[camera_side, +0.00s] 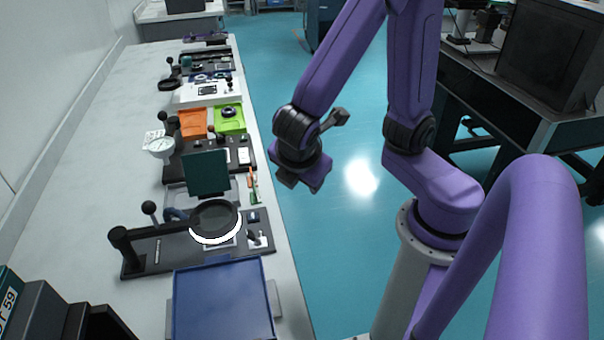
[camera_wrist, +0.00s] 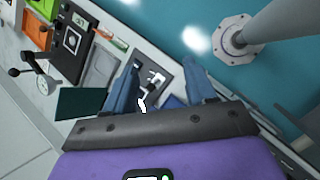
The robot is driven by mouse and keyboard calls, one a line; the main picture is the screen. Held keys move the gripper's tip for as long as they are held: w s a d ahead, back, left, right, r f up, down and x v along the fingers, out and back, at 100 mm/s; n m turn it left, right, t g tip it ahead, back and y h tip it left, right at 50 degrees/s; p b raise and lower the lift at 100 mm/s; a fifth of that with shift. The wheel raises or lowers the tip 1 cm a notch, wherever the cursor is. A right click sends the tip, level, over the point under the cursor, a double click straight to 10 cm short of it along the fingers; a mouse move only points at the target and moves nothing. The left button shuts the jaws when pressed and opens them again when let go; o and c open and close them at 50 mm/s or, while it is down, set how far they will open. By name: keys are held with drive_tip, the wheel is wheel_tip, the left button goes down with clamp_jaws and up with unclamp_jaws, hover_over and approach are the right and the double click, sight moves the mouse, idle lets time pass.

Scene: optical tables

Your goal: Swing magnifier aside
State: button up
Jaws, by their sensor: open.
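The magnifier (camera_side: 215,217) is a round dark lens with a white ring under it, on a black arm from a short post (camera_side: 122,244) at the left of a dark base plate (camera_side: 180,254). The lens hangs over the plate's middle, covering part of a light square piece. A black ball knob (camera_side: 149,208) stands beside the arm. My gripper (camera_side: 301,182) is open and empty, in the air right of the bench edge and apart from the magnifier. In the wrist view its two fingers (camera_wrist: 160,82) spread over the bench; the magnifier cannot be clearly made out there.
A dark green upright panel (camera_side: 206,172) stands just behind the magnifier; it also shows in the wrist view (camera_wrist: 80,102). A blue tray (camera_side: 222,300) lies in front. A white dial gauge (camera_side: 159,145) and orange and green plates (camera_side: 229,119) are farther back. The floor side is open.

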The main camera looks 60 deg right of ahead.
drive_tip(key=shift+w, duration=0.15)
drive_tip(key=c, duration=0.8)
drive_tip(key=w+a+m+g, duration=0.1)
drive_tip(key=w+m, duration=0.1)
drive_tip(key=w+r+m, duration=0.1)
drive_tip(key=w+m, duration=0.1)
drive_tip(key=w+a+m+g, duration=0.1)
drive_tip(key=m, duration=0.2)
drive_tip(key=shift+w+a+r+g+y, duration=0.2)
drive_tip(key=shift+w+a+g+y, duration=0.1)
drive_tip(key=shift+w, duration=0.1)
clamp_jaws()
drive_tip(key=w+d+r+m+g+y, duration=0.1)
drive_tip(key=w+d+r+m+y, duration=0.15)
drive_tip(key=w+m, duration=0.4)
drive_tip(key=w+d+r+m+y, duration=0.2)
drive_tip(key=w+d+m, duration=0.1)
drive_tip(key=w+m, duration=0.4)
drive_tip(key=w+d+r+m+g+y, duration=0.1)
drive_tip(key=w+d+r+m+y, duration=0.15)
drive_tip(key=w+m, duration=0.45)
drive_tip(key=s+a+f+n, duration=0.1)
drive_tip(key=a+f, duration=0.3)
drive_tip(key=f, duration=0.5)
drive_tip(key=shift+s+a+n, duration=0.25)
drive_tip(key=shift+s+n, duration=0.1)
drive_tip(key=shift+s, duration=0.5)
